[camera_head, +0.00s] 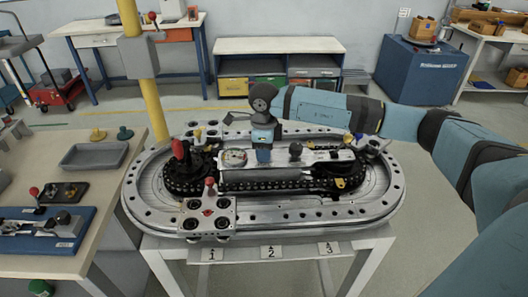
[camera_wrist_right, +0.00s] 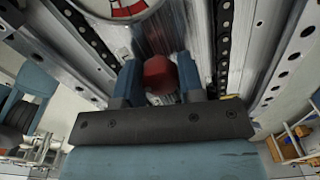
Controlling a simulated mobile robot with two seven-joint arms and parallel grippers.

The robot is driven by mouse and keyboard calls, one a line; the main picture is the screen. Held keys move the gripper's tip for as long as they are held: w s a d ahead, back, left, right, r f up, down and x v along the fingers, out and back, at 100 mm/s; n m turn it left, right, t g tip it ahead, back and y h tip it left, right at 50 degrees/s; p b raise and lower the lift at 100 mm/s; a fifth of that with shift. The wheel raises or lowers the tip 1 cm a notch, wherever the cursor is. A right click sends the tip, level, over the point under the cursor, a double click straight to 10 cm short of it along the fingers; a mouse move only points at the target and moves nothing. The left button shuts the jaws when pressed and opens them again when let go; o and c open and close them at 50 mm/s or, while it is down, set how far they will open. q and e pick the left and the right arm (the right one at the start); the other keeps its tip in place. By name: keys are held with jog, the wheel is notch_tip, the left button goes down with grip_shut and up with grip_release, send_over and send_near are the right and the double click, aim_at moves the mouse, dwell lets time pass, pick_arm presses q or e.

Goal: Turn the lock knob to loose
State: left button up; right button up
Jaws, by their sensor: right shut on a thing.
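The ring track (camera_head: 300,212) stands on a light table, with a silver centre housing (camera_head: 240,176) inside its chain loop. My right gripper (camera_head: 263,155) points down onto the housing, just right of the round gauge (camera_head: 233,158). In the right wrist view, a dark red knob (camera_wrist_right: 160,75) sits between the fingers of my right gripper (camera_wrist_right: 158,83), which are shut on it. It appears to be the lock knob; my gripper hides it in the head view. Its setting cannot be read. My left gripper is not in view.
A black knob (camera_head: 295,150) stands on the housing to the right of my gripper. A large red-knobbed lever (camera_head: 179,150) and a carriage with a red-tipped lever (camera_head: 210,187) stand to the left. A yellow post (camera_head: 150,85) rises behind the track's left end.

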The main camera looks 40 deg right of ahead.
dwell(0.5)
jog(key=o, duration=0.9)
jog(key=shift+r, duration=0.1)
notch_tip(320, 180, up, 14)
jog(key=shift+f, duration=0.15)
